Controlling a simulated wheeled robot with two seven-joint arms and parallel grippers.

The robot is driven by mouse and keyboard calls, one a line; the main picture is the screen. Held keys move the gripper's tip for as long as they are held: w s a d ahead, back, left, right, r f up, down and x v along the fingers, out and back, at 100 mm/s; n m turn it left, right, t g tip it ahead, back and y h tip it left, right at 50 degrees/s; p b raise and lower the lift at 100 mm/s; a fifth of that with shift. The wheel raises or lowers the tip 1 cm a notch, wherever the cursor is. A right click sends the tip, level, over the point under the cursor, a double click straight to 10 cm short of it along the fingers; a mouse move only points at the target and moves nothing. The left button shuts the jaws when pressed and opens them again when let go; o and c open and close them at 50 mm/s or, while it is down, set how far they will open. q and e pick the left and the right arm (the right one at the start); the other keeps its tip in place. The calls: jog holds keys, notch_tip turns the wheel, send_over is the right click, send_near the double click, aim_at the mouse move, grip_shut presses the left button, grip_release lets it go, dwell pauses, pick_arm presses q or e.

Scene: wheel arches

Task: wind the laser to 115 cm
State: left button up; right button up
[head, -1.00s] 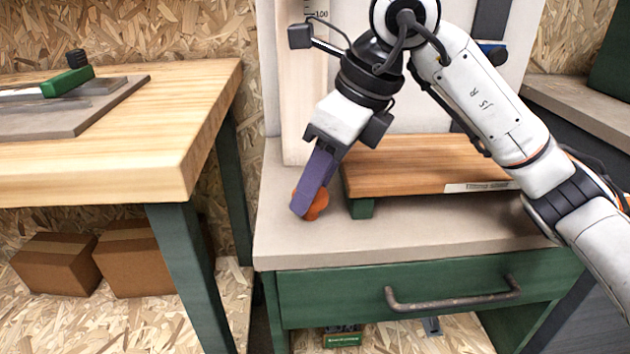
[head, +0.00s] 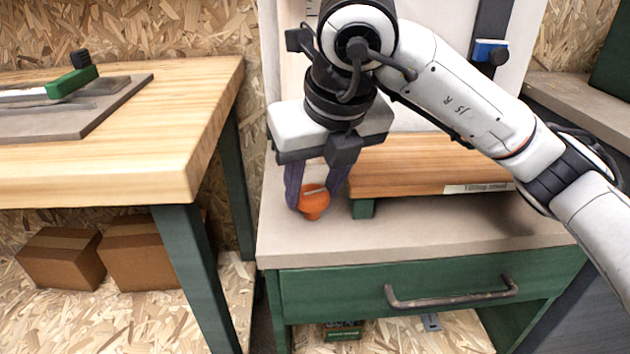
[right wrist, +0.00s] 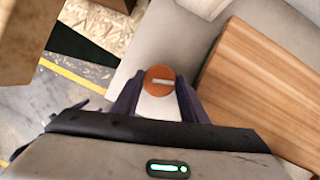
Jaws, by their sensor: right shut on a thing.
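An orange knob (head: 313,202) with a pale bar mark on its face sits low above the grey bench top, left of the wooden fitting shelf. My right gripper (head: 314,200) has its purple fingers on either side of the knob and is shut on it. In the right wrist view the knob (right wrist: 158,80) shows between the two fingertips (right wrist: 158,95), its pale mark lying nearly level. The laser itself cannot be made out; my right arm covers much of the upright board and its scale. My left gripper is out of view.
The wooden shelf (head: 430,166) stands on the grey bench top (head: 420,231), right of the knob. A green drawer (head: 440,290) with a handle is below. A wooden table (head: 110,140) is at left, with a gap between. A blue item (head: 489,51) is on the dark upright strip.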

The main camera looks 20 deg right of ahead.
jog(key=shift+a+r+m+h, duration=0.1)
jog(key=shift+m+h, duration=0.2)
jog(key=shift+m, duration=0.5)
jog(key=shift+m+h+p, duration=0.3)
jog(key=shift+m+p, duration=0.25)
jog(key=shift+m, duration=0.15)
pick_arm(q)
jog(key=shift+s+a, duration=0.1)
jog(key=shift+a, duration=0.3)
pick_arm(e)
jog(key=shift+m, duration=0.4)
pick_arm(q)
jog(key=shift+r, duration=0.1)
pick_arm(e)
jog(key=o, duration=1)
jog(key=shift+o, duration=0.2)
